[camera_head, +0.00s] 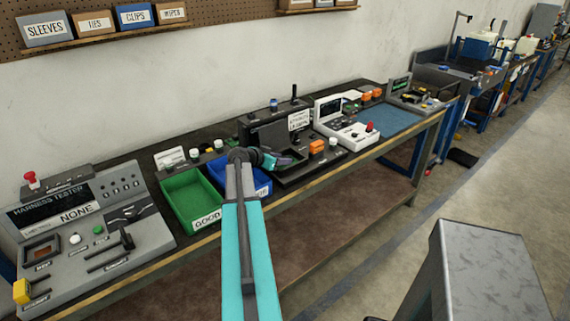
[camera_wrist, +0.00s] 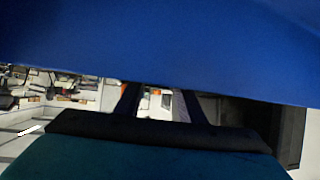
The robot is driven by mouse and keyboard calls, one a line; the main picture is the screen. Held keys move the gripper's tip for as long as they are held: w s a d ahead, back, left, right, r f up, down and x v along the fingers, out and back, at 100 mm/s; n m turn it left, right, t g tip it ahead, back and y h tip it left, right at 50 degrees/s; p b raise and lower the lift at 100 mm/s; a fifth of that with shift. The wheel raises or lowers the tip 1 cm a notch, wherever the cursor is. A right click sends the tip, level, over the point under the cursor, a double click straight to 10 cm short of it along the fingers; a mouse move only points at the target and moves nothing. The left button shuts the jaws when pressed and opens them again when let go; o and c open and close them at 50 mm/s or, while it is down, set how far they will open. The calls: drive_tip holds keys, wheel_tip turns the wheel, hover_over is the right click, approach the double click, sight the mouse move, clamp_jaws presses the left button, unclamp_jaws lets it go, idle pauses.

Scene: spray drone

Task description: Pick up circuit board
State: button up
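I cannot make out a circuit board for certain in either view. My gripper (camera_head: 272,161) is at the end of my teal arm, low over the front of the bench, just right of the blue bin (camera_head: 262,187) and at the left of a black fixture (camera_head: 262,133). In the wrist view, two dark fingers of my gripper (camera_wrist: 158,98) stand apart with background showing between them. Their tips are hidden behind a large plain blue surface (camera_wrist: 160,45) that fills the top. I cannot tell what that surface is.
A green bin (camera_head: 188,200) marked GOOD is left of the blue bin. The grey harness tester (camera_head: 75,235) stands at far left. A white device (camera_head: 347,130) and a blue mat (camera_head: 387,121) are on the right. A grey block (camera_head: 480,270) stands on the floor at right.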

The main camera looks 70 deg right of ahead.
clamp_jaws()
drive_tip(key=shift+r, duration=0.15)
drive_tip(key=shift+r+b, duration=0.9)
drive_tip(key=shift+r, duration=0.75)
drive_tip(key=s+a+b, duration=0.1)
drive_tip(key=s+b, duration=0.1)
drive_tip(key=s, duration=0.5)
drive_tip(key=s+a+r+b, duration=0.1)
drive_tip(key=s+a+b, duration=0.1)
drive_tip(key=s, duration=0.6)
drive_tip(key=shift+s+a+r, duration=0.25)
drive_tip(key=shift+s, duration=0.05)
